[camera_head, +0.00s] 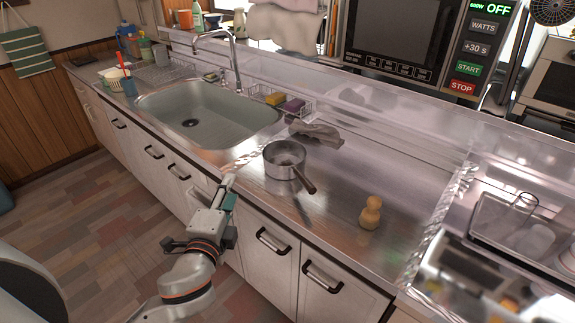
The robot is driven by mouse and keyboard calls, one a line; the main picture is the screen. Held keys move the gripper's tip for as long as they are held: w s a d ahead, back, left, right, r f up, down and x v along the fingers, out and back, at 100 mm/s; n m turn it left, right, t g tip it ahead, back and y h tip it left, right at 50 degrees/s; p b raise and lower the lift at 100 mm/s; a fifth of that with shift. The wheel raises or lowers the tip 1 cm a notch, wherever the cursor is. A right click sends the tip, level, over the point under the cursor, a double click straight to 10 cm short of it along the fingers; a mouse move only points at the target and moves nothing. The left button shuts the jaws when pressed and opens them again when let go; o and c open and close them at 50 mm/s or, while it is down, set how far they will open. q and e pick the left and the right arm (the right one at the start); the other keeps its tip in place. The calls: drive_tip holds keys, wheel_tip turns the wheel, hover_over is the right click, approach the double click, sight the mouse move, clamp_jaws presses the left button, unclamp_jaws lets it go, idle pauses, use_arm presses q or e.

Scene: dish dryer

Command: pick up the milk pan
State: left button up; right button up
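The milk pan (284,160) is a small metal saucepan standing upright on the steel counter, right of the sink. Its dark brown handle (306,182) points to the lower right, toward the counter's front edge. My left gripper (228,183) is at the counter's front edge, to the left of the pan and nearer to me. It is apart from the pan. Its fingertips are small and seen from behind, so I cannot tell whether they are open or shut. My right gripper is not in view.
A wooden pepper mill (371,212) stands right of the pan. A wire rack (482,222) is far right. Counter between pan and mill is clear.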

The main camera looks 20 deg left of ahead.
use_arm(q)
drive_tip(key=w+d+r+m+t+h, duration=0.4)
drive_tip(key=d+r+m+t+h, duration=0.2)
drive_tip(key=d+r+m+h, duration=0.6)
drive_tip(key=d+r+m+g+h, duration=0.3)
drive_tip(key=d+m+g+h, duration=0.3)
drive_tip(key=m, duration=0.9)
drive_tip(key=m+g+y, duration=0.7)
drive_tip(key=m, duration=1.2)
approach(297, 175)
drive_tip(key=x, duration=0.3)
drive_tip(key=shift+w+d+f+g, duration=0.3)
drive_tip(key=shift+w+d, duration=0.05)
drive_tip(key=x, duration=0.7)
drive_tip(key=shift+w+a+r, duration=0.1)
drive_tip(key=shift+r, duration=0.05)
